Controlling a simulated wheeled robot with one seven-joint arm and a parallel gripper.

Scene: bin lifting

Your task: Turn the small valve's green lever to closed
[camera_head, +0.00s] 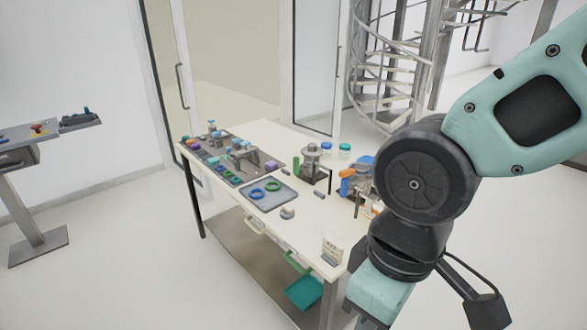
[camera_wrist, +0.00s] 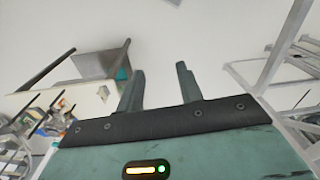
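On the white table (camera_head: 322,221), a small metal fitting (camera_head: 312,160) stands toward the back right with an upright green piece (camera_head: 296,166) at its left. This looks like the small valve and its green lever, but it is too small to be sure or to read the lever's position. My gripper (camera_wrist: 154,68) shows in the wrist view with its two fingers apart and nothing between them. It points at bare pale floor, away from the tabletop things.
Left of the fitting lie a grey tray with blue and green rings (camera_head: 270,205) and a board of small parts (camera_head: 222,168). An orange-handled fitting (camera_head: 347,180) stands close to my arm. A spiral stair (camera_head: 405,70) rises behind.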

